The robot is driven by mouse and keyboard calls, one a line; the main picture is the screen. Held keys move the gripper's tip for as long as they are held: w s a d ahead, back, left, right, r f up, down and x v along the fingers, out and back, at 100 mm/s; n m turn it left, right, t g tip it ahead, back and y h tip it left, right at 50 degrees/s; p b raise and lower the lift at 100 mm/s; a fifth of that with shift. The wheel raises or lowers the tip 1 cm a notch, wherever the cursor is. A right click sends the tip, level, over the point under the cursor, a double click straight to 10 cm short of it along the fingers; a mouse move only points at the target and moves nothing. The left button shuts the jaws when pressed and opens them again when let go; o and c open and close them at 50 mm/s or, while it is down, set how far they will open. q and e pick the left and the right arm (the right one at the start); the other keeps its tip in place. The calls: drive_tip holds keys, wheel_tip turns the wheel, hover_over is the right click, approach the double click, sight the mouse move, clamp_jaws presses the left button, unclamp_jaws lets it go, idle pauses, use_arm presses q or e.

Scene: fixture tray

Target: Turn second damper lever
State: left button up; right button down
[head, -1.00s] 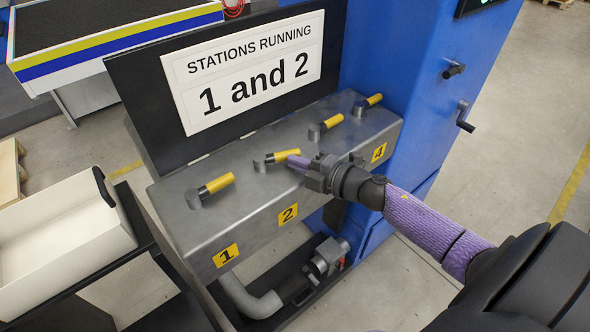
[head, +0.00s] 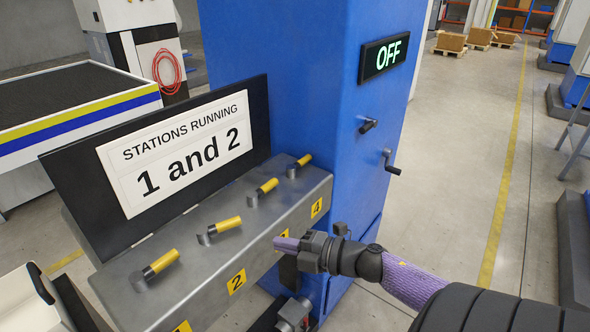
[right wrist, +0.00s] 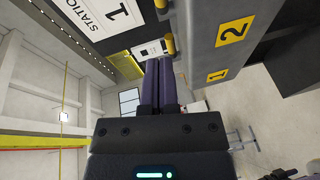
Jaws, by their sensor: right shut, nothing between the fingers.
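The second damper lever (head: 227,225) has a yellow grip on a dark pivot, on top of the grey metal box above the yellow label 2 (head: 237,281). It lies a little flatter in the picture than the levers on either side. My right gripper (head: 277,244) is shut and empty, in front of the box to the right of the second lever and apart from it. It partly hides the label 3. In the right wrist view its purple fingers (right wrist: 158,88) lie side by side; a yellow lever grip shows past them. My left gripper is not in view.
The first lever (head: 160,262), third lever (head: 268,186) and fourth lever (head: 303,161) stand on the same box. A sign (head: 180,152) behind reads "STATIONS RUNNING 1 and 2". A blue cabinet (head: 290,80) carries a display (head: 384,56) reading OFF. Open floor lies right.

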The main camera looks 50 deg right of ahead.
drive_tip(key=s+m, duration=0.1)
drive_tip(key=m, duration=0.1)
drive_tip(key=n+h+p, duration=0.9)
drive_tip(key=n+h, duration=0.1)
drive_tip(key=n, duration=2.2)
approach(230, 227)
drive_tip(key=b+x, duration=0.6)
drive_tip(key=b, duration=0.1)
drive_tip(key=shift+w+f, duration=0.2)
drive_tip(key=shift+w, duration=0.1)
drive_tip(key=shift+w+d+r, duration=0.1)
drive_tip(key=shift+w, duration=0.35)
